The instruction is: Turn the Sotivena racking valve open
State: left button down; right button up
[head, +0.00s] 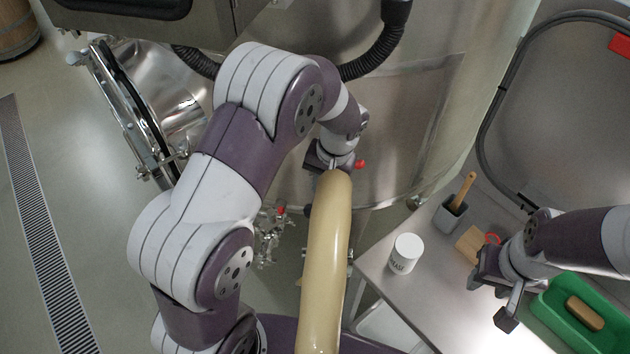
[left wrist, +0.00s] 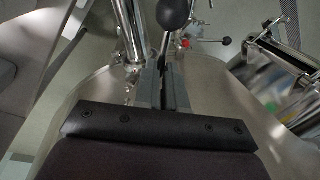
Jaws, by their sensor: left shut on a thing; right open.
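In the left wrist view, my left gripper (left wrist: 165,88) is shut on the thin metal lever of a valve. The lever's black ball knob (left wrist: 174,14) sticks out beyond the fingertips. No name is readable on the valve, so I cannot tell if it is the Sotivena one. In the head view, my left gripper (head: 328,160) is low against the steel vat (head: 400,130), and the valve body there is mostly hidden by the gripper and a cream hose. A red knob (head: 360,163) shows beside it. My right gripper (head: 492,300) is open and empty over the bench.
The cream hose (head: 325,265) rises in front of the vat. The bench (head: 375,260) carries a white tub (head: 404,254), a grey holder (head: 449,216) with a wooden handle and a green tray (head: 550,318). An open round hatch (head: 165,95) is at left. Fittings (head: 268,240) stand lower.

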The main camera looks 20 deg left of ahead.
pick_arm(q)
jog(key=shift+w+d+n+g, duration=0.2)
jog(key=shift+d+n, duration=0.35)
jog(key=shift+n, duration=0.35)
jog(key=shift+w+d+n+g, duration=0.2)
jog(key=shift+d+n, duration=0.3)
jog(key=shift+n, duration=0.4)
jog(key=shift+s+r, duration=0.1)
jog(key=c, duration=1.2)
grip_release()
jog(key=shift+d, duration=0.1)
jog(key=s+p+v, duration=0.1)
jog(key=p+v, duration=0.6)
jog(key=v, duration=0.5)
jog(key=shift+w+r+p, duration=0.3)
jog(key=shift+w+p, duration=0.05)
jog(key=shift+w, duration=0.2)
